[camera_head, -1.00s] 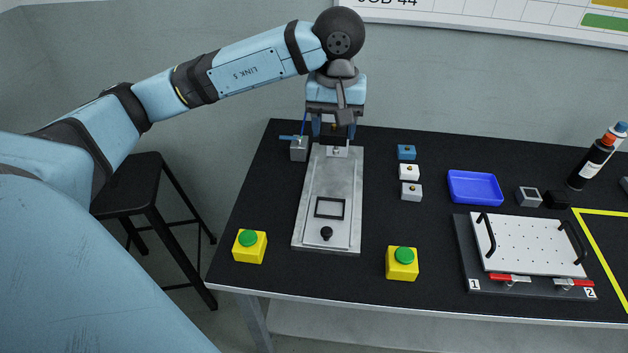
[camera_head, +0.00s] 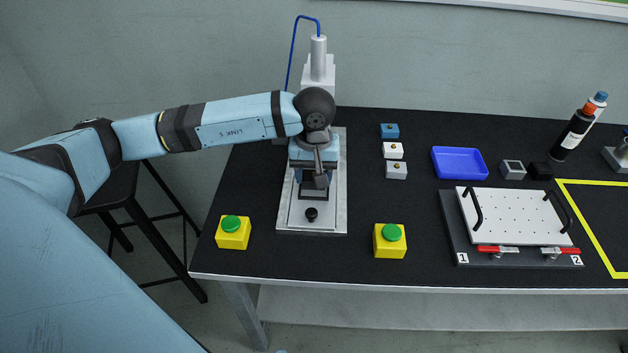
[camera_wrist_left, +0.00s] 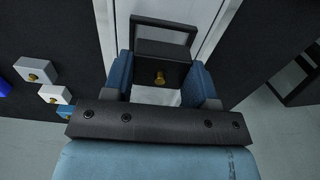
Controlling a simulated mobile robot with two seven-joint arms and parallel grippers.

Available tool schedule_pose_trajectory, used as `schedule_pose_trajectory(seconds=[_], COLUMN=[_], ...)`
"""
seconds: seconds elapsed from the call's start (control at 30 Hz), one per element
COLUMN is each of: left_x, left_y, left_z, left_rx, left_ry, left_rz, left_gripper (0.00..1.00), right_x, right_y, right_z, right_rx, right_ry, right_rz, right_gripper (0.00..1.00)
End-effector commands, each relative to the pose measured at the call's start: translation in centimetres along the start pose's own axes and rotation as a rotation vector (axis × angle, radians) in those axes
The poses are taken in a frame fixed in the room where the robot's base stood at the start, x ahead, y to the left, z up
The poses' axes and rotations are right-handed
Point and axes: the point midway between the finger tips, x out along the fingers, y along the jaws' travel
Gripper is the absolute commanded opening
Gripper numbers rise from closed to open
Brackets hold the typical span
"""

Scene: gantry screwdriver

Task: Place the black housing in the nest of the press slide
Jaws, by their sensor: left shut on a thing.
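My left gripper (camera_wrist_left: 160,76) is shut on the black housing (camera_wrist_left: 150,50), a dark block with a brass fitting (camera_wrist_left: 159,78), one blue finger on each side. In the head view the gripper (camera_head: 314,183) is over the front half of the grey press slide (camera_head: 290,215). The nest, a black rectangular frame (camera_wrist_left: 165,21) on the slide, shows just beyond the housing in the wrist view. The housing overlaps part of the frame; I cannot tell its height above it. The gripper hides most of the nest in the head view. My right gripper is not in view.
A black knob (camera_head: 311,214) stands in front of the nest. Yellow boxes with green buttons flank the slide, left (camera_head: 233,232) and right (camera_head: 390,240). The press cylinder (camera_head: 318,60) rises behind. Blue, white and grey blocks (camera_head: 396,170) and a blue tray (camera_head: 459,162) lie right.

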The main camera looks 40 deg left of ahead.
Motion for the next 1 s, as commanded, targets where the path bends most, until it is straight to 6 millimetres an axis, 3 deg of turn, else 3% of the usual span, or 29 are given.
schedule_pose_trajectory(seconds=[0.13,0.5,0.53,0.63,1.0], left_x=[2.1,2.6,2.5,2.5,1.8], left_y=[0.0,0.0,0.0,0.0,0.0], left_z=[0.0,0.0,0.0,0.0,0.0], left_rx=[0.0,0.0,0.0,0.0,0.0], left_ry=[-0.002,0.0,0.0,0.0,0.0], left_rz=[0.0,0.0,0.0,-0.001,0.0], left_gripper=[0.28,0.28,0.57,0.78,0.78], right_x=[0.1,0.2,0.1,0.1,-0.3], right_y=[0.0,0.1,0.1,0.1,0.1], right_z=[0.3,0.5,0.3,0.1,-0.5], right_rx=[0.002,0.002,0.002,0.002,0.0], right_ry=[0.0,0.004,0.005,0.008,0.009], right_rz=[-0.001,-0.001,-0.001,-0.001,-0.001], right_gripper=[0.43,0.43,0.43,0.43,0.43])
